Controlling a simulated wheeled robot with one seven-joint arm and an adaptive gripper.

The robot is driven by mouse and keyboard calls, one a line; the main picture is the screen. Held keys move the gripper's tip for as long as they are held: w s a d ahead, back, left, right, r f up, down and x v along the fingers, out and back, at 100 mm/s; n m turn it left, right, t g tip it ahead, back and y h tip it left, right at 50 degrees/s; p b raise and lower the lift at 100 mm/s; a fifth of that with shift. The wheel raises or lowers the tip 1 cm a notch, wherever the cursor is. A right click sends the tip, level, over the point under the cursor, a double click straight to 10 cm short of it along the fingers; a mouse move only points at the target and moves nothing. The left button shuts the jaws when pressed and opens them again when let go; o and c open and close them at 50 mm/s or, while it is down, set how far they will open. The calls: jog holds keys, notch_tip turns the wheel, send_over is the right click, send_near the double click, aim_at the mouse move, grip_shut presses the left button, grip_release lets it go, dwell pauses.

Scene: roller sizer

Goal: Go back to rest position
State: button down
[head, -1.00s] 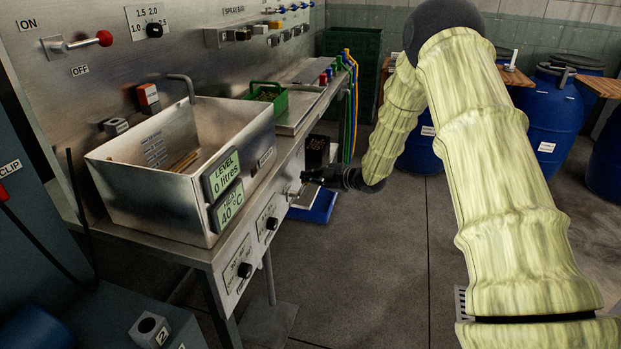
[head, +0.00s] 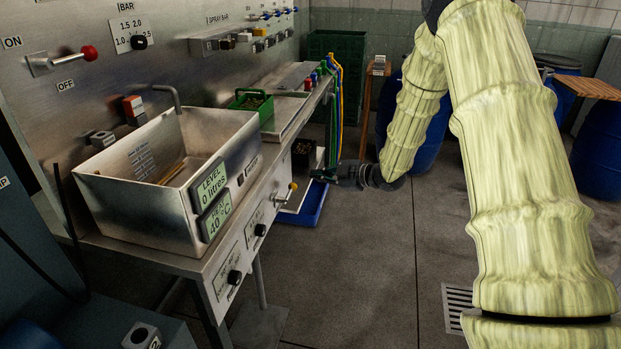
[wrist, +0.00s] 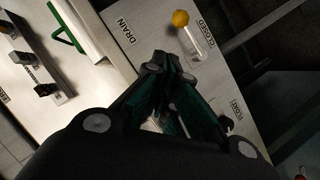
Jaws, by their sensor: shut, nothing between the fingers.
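My gripper (head: 326,174) hangs in the air off the front edge of the steel bench, just right of the yellow-knobbed drain lever (head: 293,186). In the wrist view my gripper's fingers (wrist: 160,62) are shut with nothing held. There the drain lever's yellow knob (wrist: 180,18) shows ahead, beside the DRAIN and CLOSED labels, apart from the fingertips. My arm, in a pale yellow sleeve, reaches down from the upper right of the head view.
A steel sink (head: 150,215) with level and heat displays stands on the bench. A green basket (head: 251,101) sits behind it. A blue tray (head: 308,205) lies under the bench. Blue barrels (head: 600,150) stand at the right. The floor between is clear.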

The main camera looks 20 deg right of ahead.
jog(key=shift+s+d+r, duration=0.2)
jog(key=shift+s+d, duration=0.25)
jog(key=shift+s, duration=0.1)
jog(key=s+a+f+m+g+h+p, duration=0.2)
jog(key=s+a+f+m, duration=0.35)
jog(key=s+f, duration=0.45)
jog(key=s+a+f+m+g+h+p, duration=0.3)
jog(key=s+a+f, duration=0.35)
jog(key=f, duration=0.55)
jog(key=s+a+f+m+g+p, duration=0.1)
jog(key=s+a+f+m+g, duration=0.1)
jog(key=s, duration=0.9)
jog(key=s+a+f+m+g+h+p, duration=0.1)
jog(key=s+a+f+m+g, duration=0.1)
jog(key=s, duration=0.9)
jog(key=s+a+f+m+g+h+p, duration=0.1)
jog(key=s+a+f+m+g, duration=0.1)
jog(key=s, duration=1)
jog(key=shift+f+m+g, duration=0.4)
jog(key=shift+f+m, duration=0.05)
jog(key=shift+m, duration=0.3)
